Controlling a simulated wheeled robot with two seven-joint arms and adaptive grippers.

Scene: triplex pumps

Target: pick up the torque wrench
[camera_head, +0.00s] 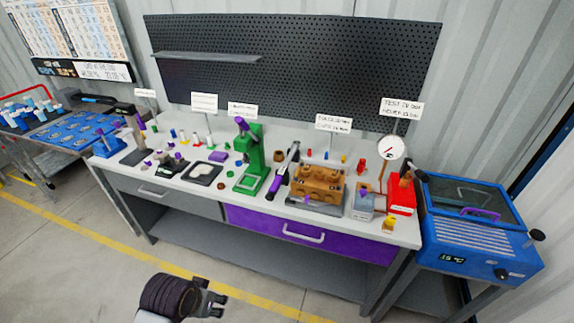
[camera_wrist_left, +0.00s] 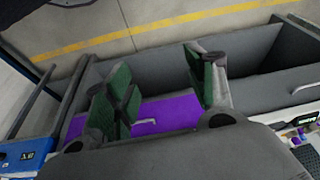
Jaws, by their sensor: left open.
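What looks like the torque wrench (camera_head: 276,187), a long dark tool with a purple handle, is on the workbench between the green press and the brass-coloured block. Its handle points towards the bench's front edge. My left gripper (camera_head: 215,299) is low in front of the bench, well apart from the wrench. In the left wrist view my left gripper (camera_wrist_left: 165,92) has its green-padded fingers spread with nothing between them. The wrench cannot be made out in that view. My right gripper is not in view.
The workbench (camera_head: 215,196) has a purple drawer (camera_head: 312,236) and a grey drawer. A green press (camera_head: 251,165) and a brass-coloured block (camera_head: 318,181) flank the wrench. A blue machine (camera_head: 470,240) stands at the right. The floor before the bench is clear.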

